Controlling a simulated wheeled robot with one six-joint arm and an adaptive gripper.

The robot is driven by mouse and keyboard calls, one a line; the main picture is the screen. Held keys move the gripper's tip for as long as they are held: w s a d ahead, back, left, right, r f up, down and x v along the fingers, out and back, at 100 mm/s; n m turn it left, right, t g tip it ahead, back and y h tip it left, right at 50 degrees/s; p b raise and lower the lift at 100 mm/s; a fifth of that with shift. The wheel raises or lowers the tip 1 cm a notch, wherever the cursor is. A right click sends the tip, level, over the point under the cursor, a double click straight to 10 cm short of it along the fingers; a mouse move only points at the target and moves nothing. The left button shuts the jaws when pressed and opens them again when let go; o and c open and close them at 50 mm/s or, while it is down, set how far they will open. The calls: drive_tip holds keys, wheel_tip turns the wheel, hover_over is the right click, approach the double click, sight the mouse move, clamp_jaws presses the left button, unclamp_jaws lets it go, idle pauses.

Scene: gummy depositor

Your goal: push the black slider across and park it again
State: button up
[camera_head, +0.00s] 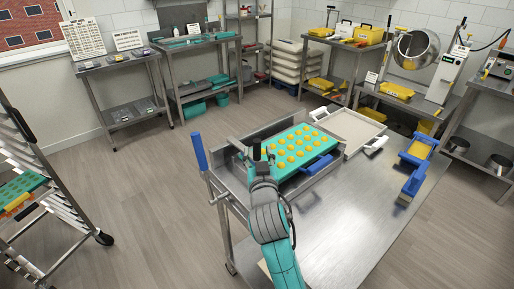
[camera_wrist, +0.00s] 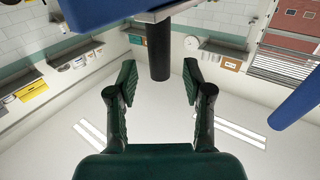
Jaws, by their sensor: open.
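The black slider (camera_wrist: 159,52) shows in the wrist view as a dark upright rod hanging from a metal edge, centred between my fingers and just beyond their tips. My gripper (camera_wrist: 160,85) is open, with a finger on each side and clear gaps to the rod. In the head view my gripper (camera_head: 257,166) is at the left end of the metal depositor (camera_head: 240,180) on the table, and a small black piece, likely the slider (camera_head: 257,151), shows just beyond it. My arm hides part of the depositor's front. A teal tray (camera_head: 281,163) with yellow gummies lies on the depositor.
A blue upright handle (camera_head: 198,152) stands left of the depositor. A beige framed tray (camera_head: 350,130) is behind it. Blue-and-yellow items (camera_head: 416,150) stand at the right. The steel table (camera_head: 350,215) is clear at front right. A rack (camera_head: 40,190) stands at far left.

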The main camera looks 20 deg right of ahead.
drive_tip(key=v, duration=0.8)
